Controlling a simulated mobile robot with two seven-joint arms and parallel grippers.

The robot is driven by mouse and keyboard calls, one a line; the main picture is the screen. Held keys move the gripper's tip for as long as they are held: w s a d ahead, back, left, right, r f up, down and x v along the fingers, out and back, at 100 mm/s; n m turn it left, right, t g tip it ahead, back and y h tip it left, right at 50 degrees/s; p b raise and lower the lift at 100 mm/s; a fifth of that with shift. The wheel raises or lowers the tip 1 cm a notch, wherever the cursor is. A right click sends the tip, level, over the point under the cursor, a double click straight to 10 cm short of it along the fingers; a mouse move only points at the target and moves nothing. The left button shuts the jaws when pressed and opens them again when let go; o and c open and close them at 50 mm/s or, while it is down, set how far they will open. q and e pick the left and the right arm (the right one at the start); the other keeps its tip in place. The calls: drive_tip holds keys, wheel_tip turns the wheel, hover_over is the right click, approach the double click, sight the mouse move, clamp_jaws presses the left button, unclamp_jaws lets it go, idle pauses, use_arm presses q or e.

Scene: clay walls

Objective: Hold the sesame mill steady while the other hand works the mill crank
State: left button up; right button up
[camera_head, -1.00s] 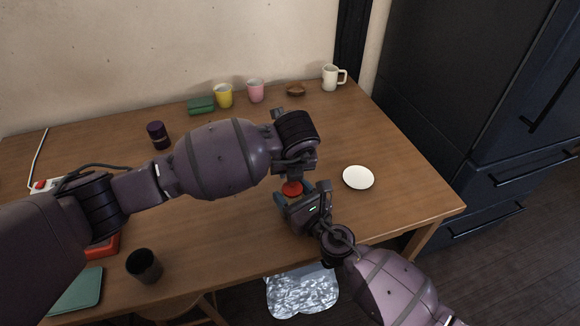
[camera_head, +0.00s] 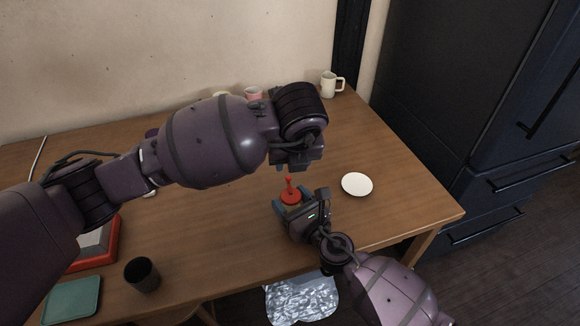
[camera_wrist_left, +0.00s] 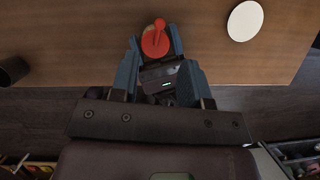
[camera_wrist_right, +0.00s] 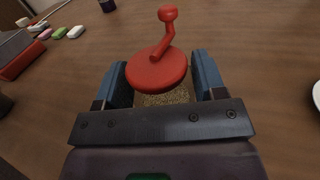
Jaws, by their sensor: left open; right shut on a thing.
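The sesame mill stands on the wooden table near its front edge, with a red lid and red crank (camera_head: 291,196). In the right wrist view the crank (camera_wrist_right: 166,36) rises from the lid to a round knob, above a speckled tan body (camera_wrist_right: 165,97). My right gripper (camera_wrist_right: 160,72) is shut on the mill body, a finger on each side below the lid. My left gripper (camera_head: 296,166) is open and empty above the mill. In the left wrist view the crank (camera_wrist_left: 156,38) shows between and beyond its fingertips, apart from them as the head view shows.
A white plate (camera_head: 357,184) lies right of the mill. A dark cup (camera_head: 142,275), a green flat item (camera_head: 72,300) and a red-edged box (camera_head: 105,250) are at the left. Mugs (camera_head: 329,86) stand at the back. Dark cabinets (camera_head: 460,110) flank the table's right.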

use_arm(q)
drive_tip(key=shift+v, duration=1.35)
use_arm(e)
drive_tip(key=o, duration=1.1)
